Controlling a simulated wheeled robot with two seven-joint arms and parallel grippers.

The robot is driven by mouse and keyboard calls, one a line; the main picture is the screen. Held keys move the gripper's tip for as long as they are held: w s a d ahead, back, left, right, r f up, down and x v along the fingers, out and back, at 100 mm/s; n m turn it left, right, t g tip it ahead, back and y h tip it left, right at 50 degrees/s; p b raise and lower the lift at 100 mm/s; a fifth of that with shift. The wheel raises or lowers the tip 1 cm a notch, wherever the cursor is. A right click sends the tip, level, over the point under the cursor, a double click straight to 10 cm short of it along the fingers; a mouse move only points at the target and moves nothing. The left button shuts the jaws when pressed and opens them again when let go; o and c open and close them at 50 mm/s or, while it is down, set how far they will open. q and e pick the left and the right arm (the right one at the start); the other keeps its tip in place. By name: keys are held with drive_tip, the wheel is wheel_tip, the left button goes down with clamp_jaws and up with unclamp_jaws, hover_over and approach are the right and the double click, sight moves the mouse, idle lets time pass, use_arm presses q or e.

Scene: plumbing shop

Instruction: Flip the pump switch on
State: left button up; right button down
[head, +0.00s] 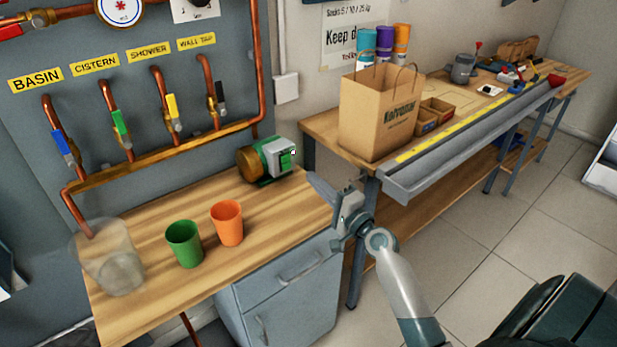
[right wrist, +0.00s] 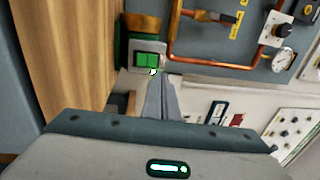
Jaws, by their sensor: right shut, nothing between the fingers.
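The pump (head: 270,161), green and brass with a grey box on it, sits at the back right of the wooden bench. Its green switch (head: 287,159) is on the box's face. In the right wrist view the green switch (right wrist: 146,60) shows just beyond my fingertips. I cannot tell which way the switch is set. My right gripper (head: 314,180) is shut and empty, to the right of the pump and apart from it, at the bench's right edge. Its closed fingers (right wrist: 161,79) also show in the right wrist view, pointing toward the switch box. My left gripper is not in view.
A green cup (head: 184,244), an orange cup (head: 228,223) and a clear container (head: 112,257) stand on the bench. Copper pipes with coloured valve handles run along the wall panel (head: 220,85). A paper bag (head: 378,112) stands on the workbench (head: 325,124) to the right.

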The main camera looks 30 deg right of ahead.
drive_tip(key=shift+s+d, duration=0.15)
drive_tip(key=shift+s, duration=1.95)
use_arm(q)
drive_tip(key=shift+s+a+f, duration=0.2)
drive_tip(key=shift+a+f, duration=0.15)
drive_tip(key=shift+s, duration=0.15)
use_arm(e)
drive_tip(key=shift+s, duration=0.1)
